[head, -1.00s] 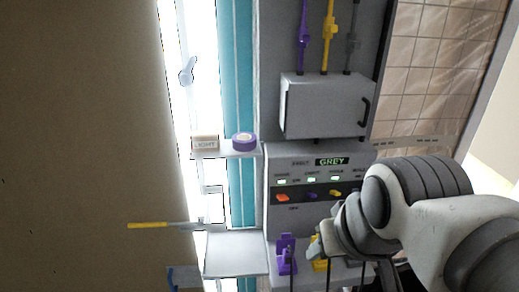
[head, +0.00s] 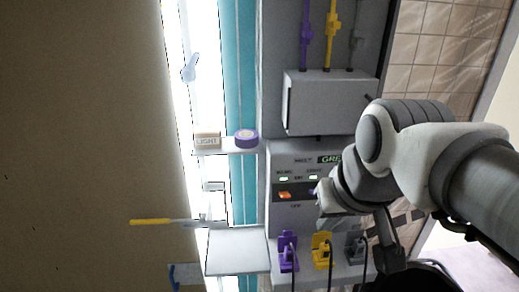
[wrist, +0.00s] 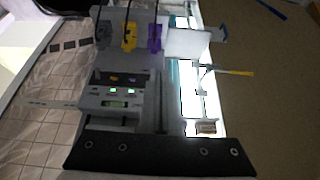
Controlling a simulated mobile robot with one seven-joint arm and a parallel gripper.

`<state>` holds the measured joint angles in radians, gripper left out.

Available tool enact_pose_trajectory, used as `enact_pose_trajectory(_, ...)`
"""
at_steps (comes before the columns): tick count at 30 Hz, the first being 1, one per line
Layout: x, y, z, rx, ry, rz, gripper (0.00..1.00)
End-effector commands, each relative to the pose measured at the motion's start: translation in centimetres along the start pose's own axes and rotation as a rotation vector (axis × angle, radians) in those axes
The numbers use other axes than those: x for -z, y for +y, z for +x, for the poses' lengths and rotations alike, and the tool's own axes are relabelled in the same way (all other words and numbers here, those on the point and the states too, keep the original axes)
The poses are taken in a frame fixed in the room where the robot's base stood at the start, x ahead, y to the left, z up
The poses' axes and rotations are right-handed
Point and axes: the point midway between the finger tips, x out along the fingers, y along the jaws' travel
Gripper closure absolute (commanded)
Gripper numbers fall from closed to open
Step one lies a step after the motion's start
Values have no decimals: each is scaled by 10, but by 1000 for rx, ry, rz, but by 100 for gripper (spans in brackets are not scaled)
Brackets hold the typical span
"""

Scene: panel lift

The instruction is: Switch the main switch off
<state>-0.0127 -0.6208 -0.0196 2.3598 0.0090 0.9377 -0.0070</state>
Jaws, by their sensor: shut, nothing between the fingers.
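The orange rocker switch (head: 284,195), apparently the main switch, sits at the left of a dark strip on the grey panel (head: 281,222), with ON above and OFF below. Its tilt is too small to read. Green lamps glow above the strip. My gripper (head: 319,195) is shut and empty, just right of the orange switch and apart from it in the picture. It hides the purple and yellow switches in the head view. The wrist view shows the panel upside down, with a yellow switch (wrist: 114,78) and a purple switch (wrist: 132,80) faintly visible.
Purple (head: 288,250), yellow (head: 321,249) and grey (head: 355,246) plugs with cables stand below. A shelf at left holds a LIGHT box (head: 207,140) and purple tape roll (head: 246,139). A white tray (head: 237,250) juts out lower left.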

Motion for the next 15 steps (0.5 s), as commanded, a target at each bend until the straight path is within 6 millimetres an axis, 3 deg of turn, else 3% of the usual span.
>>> enact_pose_trajectory(15, 101, 5, 56, 19, -84, 17, 100)
